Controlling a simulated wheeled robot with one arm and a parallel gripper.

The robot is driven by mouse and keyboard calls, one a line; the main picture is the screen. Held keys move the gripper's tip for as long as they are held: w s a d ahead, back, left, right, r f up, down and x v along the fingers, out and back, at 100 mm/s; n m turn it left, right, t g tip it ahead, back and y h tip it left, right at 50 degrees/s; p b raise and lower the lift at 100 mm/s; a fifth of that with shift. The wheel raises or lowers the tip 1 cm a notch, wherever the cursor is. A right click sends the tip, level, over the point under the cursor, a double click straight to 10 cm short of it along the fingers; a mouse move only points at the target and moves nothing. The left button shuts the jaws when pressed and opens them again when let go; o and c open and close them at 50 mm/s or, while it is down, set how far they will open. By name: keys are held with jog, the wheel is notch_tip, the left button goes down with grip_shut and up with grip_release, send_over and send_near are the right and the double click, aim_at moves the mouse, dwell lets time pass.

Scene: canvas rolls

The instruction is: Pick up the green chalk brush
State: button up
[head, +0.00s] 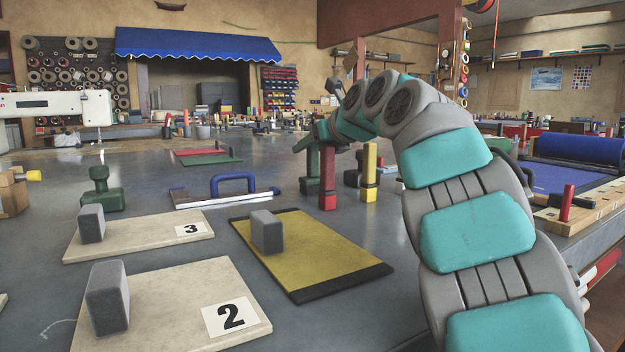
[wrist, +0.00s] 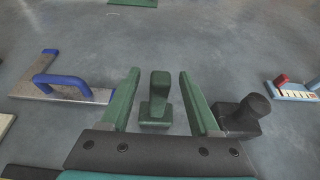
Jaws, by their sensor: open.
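A green chalk brush (wrist: 157,98), a block base with an upright handle, stands on the grey table between the two green fingers of my gripper (wrist: 158,88) in the wrist view. The fingers are open, with a gap on each side of it. In the head view the brush (head: 311,178) shows partly behind a red post, below my gripper (head: 306,144). Another dark green piece with a knobbed handle (head: 98,190) stands at the left of the table in the head view.
A black handled piece (wrist: 240,116) stands close to the right finger. A blue-handled trowel (wrist: 64,87) lies to the left. A red post (head: 327,178) and a yellow post (head: 369,172) stand nearby. A yellow board (head: 318,252) lies nearer.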

grip_shut()
dwell(0.3)
dwell(1.0)
